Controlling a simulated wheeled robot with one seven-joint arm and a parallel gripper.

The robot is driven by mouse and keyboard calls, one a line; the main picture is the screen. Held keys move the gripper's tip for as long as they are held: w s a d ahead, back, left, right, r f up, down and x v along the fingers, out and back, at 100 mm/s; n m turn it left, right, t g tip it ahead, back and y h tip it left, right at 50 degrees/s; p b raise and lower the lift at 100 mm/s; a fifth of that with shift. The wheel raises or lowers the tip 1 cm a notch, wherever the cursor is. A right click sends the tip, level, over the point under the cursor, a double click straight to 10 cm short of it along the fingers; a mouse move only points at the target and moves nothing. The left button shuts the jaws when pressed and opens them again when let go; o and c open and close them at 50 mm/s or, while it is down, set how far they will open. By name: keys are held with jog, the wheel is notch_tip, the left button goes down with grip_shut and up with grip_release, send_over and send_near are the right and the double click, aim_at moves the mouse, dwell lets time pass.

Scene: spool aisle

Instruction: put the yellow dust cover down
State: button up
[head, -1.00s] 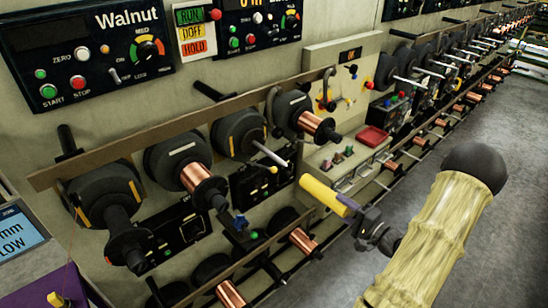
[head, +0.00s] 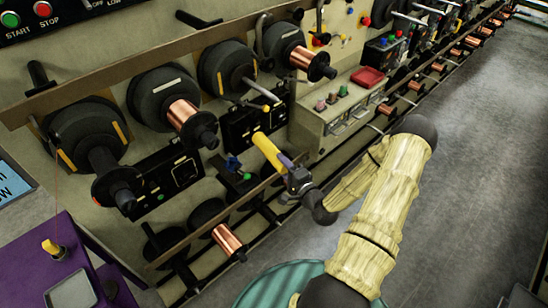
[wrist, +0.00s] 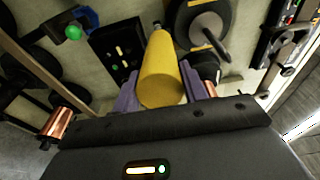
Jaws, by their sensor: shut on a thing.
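The yellow dust cover (head: 267,150) is a plain yellow cylinder held in my gripper (head: 287,164). In the head view it points up and left, toward the machine front, in front of the black panel below the upper spool row. In the wrist view the dust cover (wrist: 161,76) lies between the two purple fingers of my gripper (wrist: 167,100), which are shut on it. Its far end shows a small dark tip in the wrist view. It looks clear of the machine, though the exact gap to the panel cannot be told.
A bare spindle (head: 262,90) stands behind the cover. A purple stand (head: 72,265) is at the lower left. Grey floor (head: 460,180) is open at right.

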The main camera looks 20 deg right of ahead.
jog(key=w+a+f+m+h+b, duration=0.2)
jog(key=a+f+h+b, duration=0.1)
jog(key=a+f, duration=0.7)
jog(key=shift+w+a+f+b, duration=0.2)
jog(key=shift+a+b, duration=0.15)
jog(key=shift+a, duration=0.6)
